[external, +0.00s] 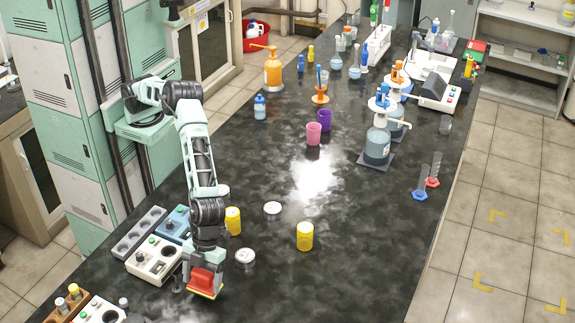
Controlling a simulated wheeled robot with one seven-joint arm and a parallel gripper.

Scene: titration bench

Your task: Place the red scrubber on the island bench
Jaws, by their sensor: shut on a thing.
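The red scrubber (206,281) has a red body and a yellow underside. My gripper (205,268) points down and is shut on the scrubber's top. The scrubber is at or just above the dark bench top, near the front left; I cannot tell whether it touches. The island bench (340,220) is a long black mottled slab running from the front to the back right.
A white device (153,259) and a blue device (175,225) stand just left of my gripper. The bench's front right is clear. Glassware and bottles crowd the back.

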